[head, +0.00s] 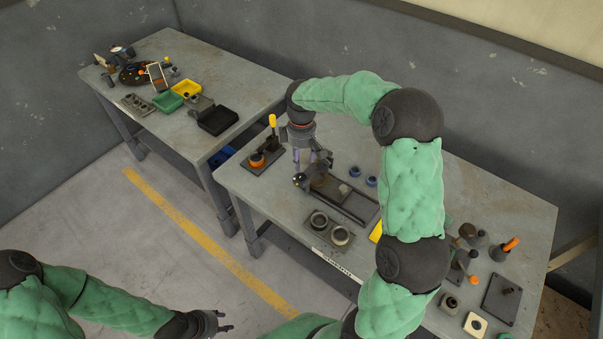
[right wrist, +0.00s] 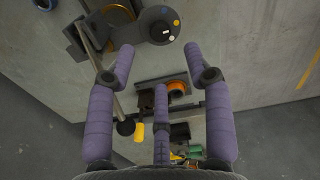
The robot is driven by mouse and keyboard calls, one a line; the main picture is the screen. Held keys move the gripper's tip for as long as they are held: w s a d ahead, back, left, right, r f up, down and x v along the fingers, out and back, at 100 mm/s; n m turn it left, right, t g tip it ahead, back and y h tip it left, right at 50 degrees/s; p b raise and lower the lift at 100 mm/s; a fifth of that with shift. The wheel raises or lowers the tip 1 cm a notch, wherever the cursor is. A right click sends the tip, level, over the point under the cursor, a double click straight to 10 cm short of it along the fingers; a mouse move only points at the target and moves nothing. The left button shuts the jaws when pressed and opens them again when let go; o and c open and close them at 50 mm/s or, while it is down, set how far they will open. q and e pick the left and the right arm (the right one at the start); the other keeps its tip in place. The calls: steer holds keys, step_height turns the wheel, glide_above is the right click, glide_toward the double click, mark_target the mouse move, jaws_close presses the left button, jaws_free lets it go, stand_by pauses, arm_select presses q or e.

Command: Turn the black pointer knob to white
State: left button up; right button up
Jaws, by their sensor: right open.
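The black pointer knob (right wrist: 160,28) sits on a round dark grey dial with blue, yellow and white dots, at the top of the right wrist view. I cannot tell which dot it points to. In the head view the dial (head: 299,180) is small, at the left end of a dark fixture on the near table. My right gripper (head: 313,162) is open and empty, just above and beside the dial. In the right wrist view its purple fingers (right wrist: 158,52) are spread, with the knob beyond the fingertips. My left gripper (head: 221,321) hangs over the floor, fingers apart and empty.
A lever stand with a yellow handle (head: 272,121) and orange ring (head: 257,160) stands left of the dial. A plate with two round cups (head: 328,230) lies in front. Another table (head: 210,60) holds trays.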

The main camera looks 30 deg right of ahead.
mark_target(302, 176)
step_height(302, 176, down, 8)
steer(key=shift+f+b, duration=0.15)
steer(key=shift+b, duration=0.35)
jaws_close()
